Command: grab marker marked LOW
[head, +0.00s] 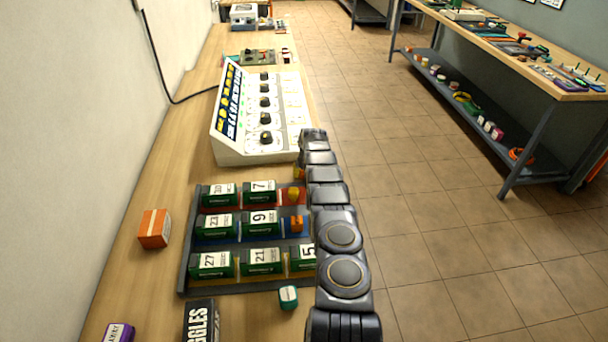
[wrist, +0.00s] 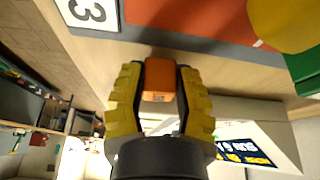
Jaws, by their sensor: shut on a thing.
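My gripper (wrist: 158,68) is shut on a small orange block (wrist: 158,82), held between its yellow fingers in the wrist view. The small print on the block is too fine to read, so I cannot tell whether it says LOW. In the head view only a bit of the yellow fingers (head: 299,172) shows beside my arm, just beyond the tray's far edge; the held block is hidden there. A yellow piece (head: 292,194) stands in the tray's red row; it also shows in the wrist view (wrist: 285,22). Another orange piece (head: 296,223) sits in the blue row.
The dark tray (head: 184,278) holds several green numbered batteries. A white console (head: 232,158) with black knobs stands beyond it. An orange box (head: 153,228), a black box (head: 200,322), a purple box (head: 119,333) and a small green-and-white piece (head: 288,297) lie around the tray.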

